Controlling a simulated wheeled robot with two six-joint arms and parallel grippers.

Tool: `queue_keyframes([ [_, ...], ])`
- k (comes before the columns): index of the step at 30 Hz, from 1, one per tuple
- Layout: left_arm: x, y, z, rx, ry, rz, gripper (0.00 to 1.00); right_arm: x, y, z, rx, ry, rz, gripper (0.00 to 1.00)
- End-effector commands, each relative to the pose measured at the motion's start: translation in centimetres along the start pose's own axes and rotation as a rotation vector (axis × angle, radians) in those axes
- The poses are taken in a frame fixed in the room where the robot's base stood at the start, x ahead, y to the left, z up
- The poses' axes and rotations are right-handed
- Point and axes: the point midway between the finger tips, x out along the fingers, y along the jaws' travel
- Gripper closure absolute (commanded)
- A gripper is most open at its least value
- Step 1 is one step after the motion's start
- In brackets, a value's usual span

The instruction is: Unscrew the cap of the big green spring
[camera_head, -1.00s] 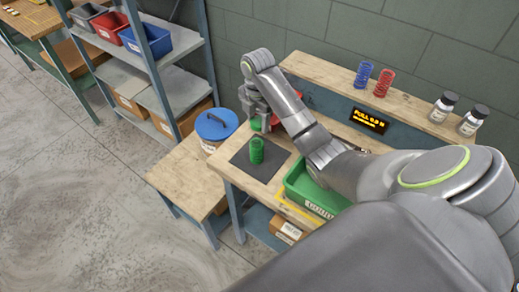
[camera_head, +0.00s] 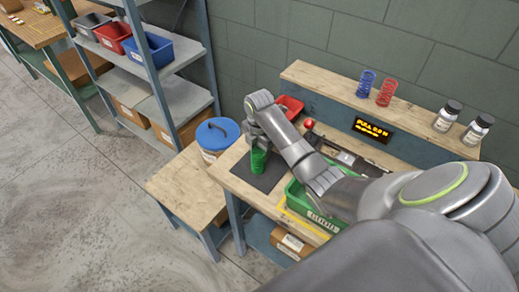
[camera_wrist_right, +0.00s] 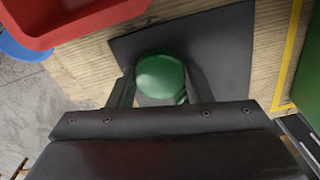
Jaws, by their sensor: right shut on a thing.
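The big green spring (camera_head: 258,163) stands upright on a dark mat (camera_head: 270,180) at the left end of the workbench. My right gripper (camera_head: 258,147) comes down over its top in the head view. In the right wrist view, a rounded green cap (camera_wrist_right: 160,75) lies between the two fingers of my right gripper (camera_wrist_right: 160,88), which are shut on it. The gripper hides the joint between cap and spring, so I cannot tell how they fit together. My left gripper is not in view.
A green bin (camera_head: 300,199) stands right of the mat, and a red bin (camera_head: 290,106) behind it. A blue-lidded tub (camera_head: 217,133) is to the left. A blue spring (camera_head: 366,84), a red spring (camera_head: 387,90) and two jars stand on the back ledge.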

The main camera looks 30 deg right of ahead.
Motion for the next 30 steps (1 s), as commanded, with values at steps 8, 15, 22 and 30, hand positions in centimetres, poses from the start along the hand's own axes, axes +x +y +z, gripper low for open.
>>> queue_keyframes([
  [8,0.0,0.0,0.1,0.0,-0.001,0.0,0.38,0.3,0.0,0.0,0.0,0.0,0.0,0.34],
  [15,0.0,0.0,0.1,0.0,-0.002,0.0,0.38,0.2,0.0,0.0,0.0,0.0,0.0,0.33],
  [22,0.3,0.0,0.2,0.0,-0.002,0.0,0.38,-1.3,0.1,0.1,0.0,-0.003,0.003,0.33],
  [30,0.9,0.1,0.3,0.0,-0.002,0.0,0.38,-7.7,0.1,0.1,0.0,-0.004,0.006,0.33],
])
